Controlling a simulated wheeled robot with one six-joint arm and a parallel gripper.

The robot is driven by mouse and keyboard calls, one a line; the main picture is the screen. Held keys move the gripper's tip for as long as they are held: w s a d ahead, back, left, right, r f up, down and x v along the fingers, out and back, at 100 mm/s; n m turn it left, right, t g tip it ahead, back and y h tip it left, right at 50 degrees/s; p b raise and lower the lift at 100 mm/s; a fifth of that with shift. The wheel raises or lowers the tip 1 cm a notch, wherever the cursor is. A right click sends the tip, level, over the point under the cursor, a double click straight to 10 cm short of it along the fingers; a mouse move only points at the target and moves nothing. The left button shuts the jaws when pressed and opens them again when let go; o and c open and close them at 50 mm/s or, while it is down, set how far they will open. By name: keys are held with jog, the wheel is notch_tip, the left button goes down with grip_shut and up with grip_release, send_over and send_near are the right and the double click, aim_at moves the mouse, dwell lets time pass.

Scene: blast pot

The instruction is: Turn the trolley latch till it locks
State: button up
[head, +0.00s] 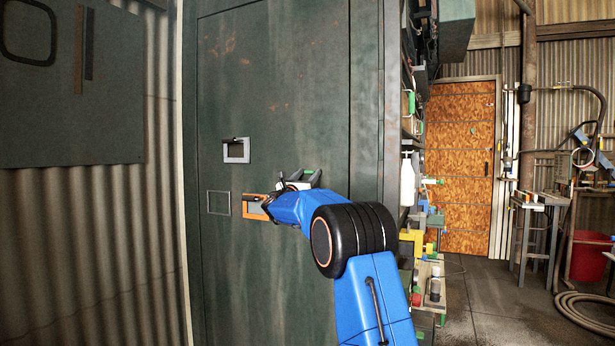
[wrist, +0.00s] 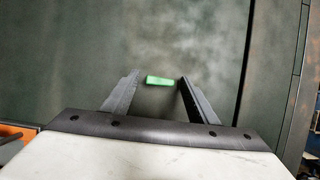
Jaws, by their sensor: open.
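A small green bar (wrist: 160,80) shows between the two fingertips of my gripper (wrist: 159,77) in the wrist view. It is the only latch-like part I can make out; its mount is hidden or too small to tell. A dark gap shows on each side of it, so the fingers look clear of it. My gripper (head: 302,179) also shows in the head view, in front of the large dark green panel (head: 275,90), with a bit of green (head: 309,172) at its fingers. The gripper is open. No trolley can be made out.
A grey-framed recess (head: 236,151) and an outlined square (head: 218,203) are left of my gripper. An orange bracket-like part (head: 254,208) sits close by. Shelves with bottles and tools (head: 422,200) stand right of the panel. Floor is open before the orange-brown door (head: 460,165).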

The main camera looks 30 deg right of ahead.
jog(key=c, duration=1.1)
jog(key=shift+o, duration=0.2)
jog(key=shift+m, duration=0.3)
jog(key=m+g, duration=0.1)
jog(key=m, duration=0.1)
jog(key=m+g+h, duration=0.1)
jog(key=m, duration=0.2)
jog(key=shift+w+a+f+g+h, duration=0.15)
jog(key=shift+w+g+h, duration=0.05)
jog(key=shift+g+h, duration=0.1)
jog(key=m+g, duration=0.1)
jog(key=m, duration=0.2)
jog(key=m+g, duration=0.2)
jog(key=m, duration=0.2)
jog(key=shift+w+a+m+g, duration=0.15)
jog(key=shift+w+m+g, duration=0.05)
jog(key=shift+m+g, duration=0.1)
jog(key=m+g, duration=0.1)
jog(key=m, duration=0.1)
jog(key=m+g, duration=0.1)
jog(key=m, duration=0.2)
jog(key=shift+w+a, duration=0.1)
jog(key=shift+w, duration=0.05)
jog(key=shift+w+m+g+y, duration=0.1)
jog(key=shift+m+g+y, duration=0.25)
jog(key=shift+m, duration=0.65)
jog(key=shift+m+g+y, duration=0.15)
jog(key=shift+m+y, duration=0.4)
jog(key=shift+m, duration=0.45)
